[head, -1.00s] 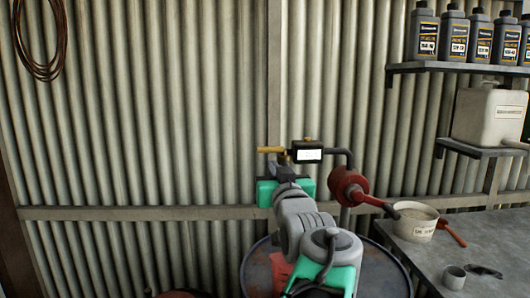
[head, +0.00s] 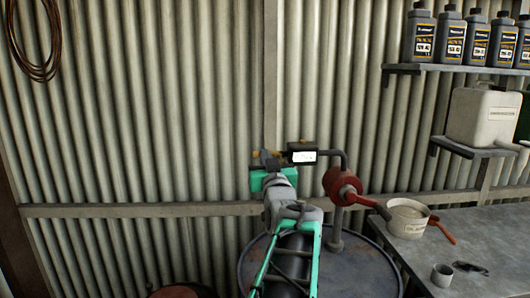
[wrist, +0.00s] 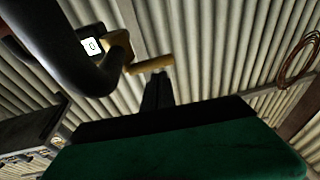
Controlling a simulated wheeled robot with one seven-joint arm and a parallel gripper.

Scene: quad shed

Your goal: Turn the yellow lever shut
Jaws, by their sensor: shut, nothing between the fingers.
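The yellow lever (wrist: 153,64) sticks out sideways from a brass fitting beside a small dark meter box with a white display (head: 303,157) on the drum pump's pipe. In the head view little of the lever (head: 257,154) shows, because my gripper (head: 270,158) is in front of it. In the wrist view my gripper (wrist: 159,80) has its dark fingers together, empty, with the tips close to the lever's free end. I cannot tell whether they touch.
A red pump body (head: 341,184) with a crank stands on the dark drum (head: 345,270). On the bench (head: 480,230) at right are a white tub (head: 408,222) and a small metal cup (head: 443,276). Shelves with bottles and a white canister (head: 482,117) hang above.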

